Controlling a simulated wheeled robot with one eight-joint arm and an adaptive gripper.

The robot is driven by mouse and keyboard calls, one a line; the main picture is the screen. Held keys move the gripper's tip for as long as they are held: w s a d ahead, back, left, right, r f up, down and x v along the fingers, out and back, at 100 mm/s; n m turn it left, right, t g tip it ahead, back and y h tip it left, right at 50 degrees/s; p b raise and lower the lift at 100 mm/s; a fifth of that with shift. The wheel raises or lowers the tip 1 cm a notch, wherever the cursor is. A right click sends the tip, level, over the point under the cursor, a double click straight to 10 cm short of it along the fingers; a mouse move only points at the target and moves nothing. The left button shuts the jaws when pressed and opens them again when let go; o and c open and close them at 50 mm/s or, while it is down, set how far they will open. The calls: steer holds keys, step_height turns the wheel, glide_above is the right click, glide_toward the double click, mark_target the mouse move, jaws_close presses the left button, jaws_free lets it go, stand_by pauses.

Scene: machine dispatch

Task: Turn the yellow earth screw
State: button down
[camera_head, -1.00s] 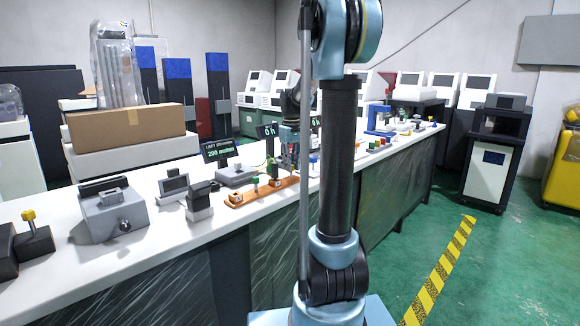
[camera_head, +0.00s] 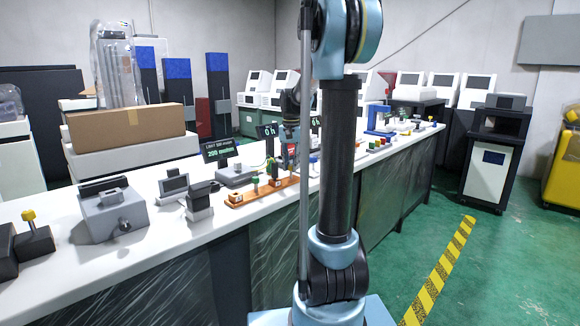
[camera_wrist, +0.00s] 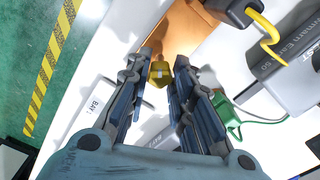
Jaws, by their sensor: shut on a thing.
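The yellow earth screw (camera_wrist: 159,73) shows in the wrist view between my gripper's fingertips, with its yellow faceted head facing the camera. My gripper (camera_wrist: 160,70) is shut on it, with one finger at each side. What lies under the screw is largely hidden by the fingers. In the head view my gripper (camera_head: 289,152) is small and low over the bench, behind the orange board; the screw cannot be made out there.
An orange board (camera_head: 262,190) with small parts lies on the white bench (camera_head: 150,245). A grey machine (camera_head: 113,212) stands further left.

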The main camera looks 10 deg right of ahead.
steer(key=m, duration=0.4)
steer(key=shift+s+m, duration=0.1)
steer(key=shift+m, duration=0.2)
steer(key=m, duration=0.4)
steer(key=shift+m, duration=0.3)
steer(key=c, duration=1.4)
jaws_free()
steer(key=shift+o, duration=0.2)
steer(key=shift+r, duration=0.15)
step_height(320, 180, up, 12)
steer(key=shift+f, duration=0.2)
